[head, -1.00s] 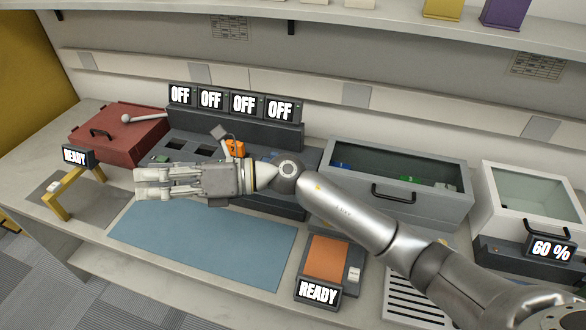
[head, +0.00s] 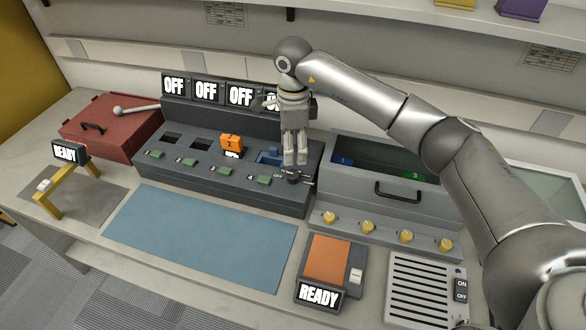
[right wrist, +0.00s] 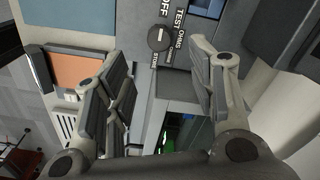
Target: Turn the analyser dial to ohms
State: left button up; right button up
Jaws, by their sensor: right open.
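The analyser dial (head: 293,177) is a small dark round knob at the right end of the dark grey analyser (head: 235,190). In the right wrist view the dial (right wrist: 159,38) has a short white mark and labels around it, including OFF, TEST, OHMS and STORE. I cannot tell for sure which label the mark points to. My right gripper (head: 295,162) points down just above the dial, with its fingers open. In the right wrist view my right gripper (right wrist: 163,60) has one finger on each side of the dial, apart from it. My left gripper is not in view.
An orange battery (head: 232,143) and a blue one (head: 269,157) sit in analyser slots. Four-screen OFF panel (head: 207,91) stands behind. A grey bin (head: 440,205) with yellow knobs stands close on the right. A blue mat (head: 200,235) lies clear in front.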

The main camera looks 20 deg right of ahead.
aim_at(293, 173)
notch_tip(293, 173, down, 9)
jog(key=shift+f+p, duration=0.1)
jog(key=shift+p, duration=1)
jog(key=shift+c, duration=0.3)
jog(key=c, duration=1)
